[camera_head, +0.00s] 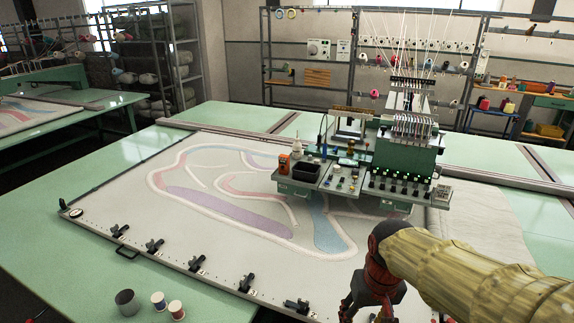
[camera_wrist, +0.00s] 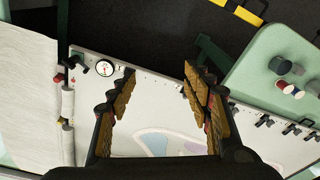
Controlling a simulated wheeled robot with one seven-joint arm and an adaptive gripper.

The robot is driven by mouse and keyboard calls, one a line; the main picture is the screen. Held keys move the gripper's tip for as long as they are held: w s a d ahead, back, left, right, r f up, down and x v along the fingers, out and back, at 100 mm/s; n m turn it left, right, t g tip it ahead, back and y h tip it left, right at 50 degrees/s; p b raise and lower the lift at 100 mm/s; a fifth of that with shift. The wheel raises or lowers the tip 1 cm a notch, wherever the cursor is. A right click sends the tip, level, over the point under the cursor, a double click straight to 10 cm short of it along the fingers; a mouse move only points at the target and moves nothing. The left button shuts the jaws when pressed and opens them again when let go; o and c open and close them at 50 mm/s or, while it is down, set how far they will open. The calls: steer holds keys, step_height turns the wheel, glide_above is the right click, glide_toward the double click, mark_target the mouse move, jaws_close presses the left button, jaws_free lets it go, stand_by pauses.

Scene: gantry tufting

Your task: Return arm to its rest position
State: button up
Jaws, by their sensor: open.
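My gripper (camera_head: 372,305) shows at the bottom right of the head view, at the end of my yellow-sleeved arm, partly cut off by the lower edge. In the wrist view my gripper (camera_wrist: 157,88) has its two padded fingers spread wide apart with nothing between them. Behind the fingers lies the white framed panel (camera_wrist: 150,90) with its coloured tufted pattern. In the head view my gripper is in front of the panel's near right part; its height above it cannot be told.
The tufting machine (camera_head: 405,150) stands over the panel (camera_head: 120,205). Black clamps (camera_head: 198,263) line the panel's near edge. A grey cup (camera_head: 127,302) and two thread spools (camera_head: 158,302) stand on the green table (camera_head: 60,265). A round dial (camera_wrist: 105,68) sits at the panel's corner.

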steer(key=s+d+r+t+b, duration=0.2)
steer(key=s+r+t+b, duration=0.1)
steer(key=s, duration=0.7)
steer(key=shift+s+r+t+b, duration=0.3)
steer(key=shift+s+r+t, duration=0.1)
steer(key=shift+r+t, duration=0.35)
steer(key=shift+c, duration=0.7)
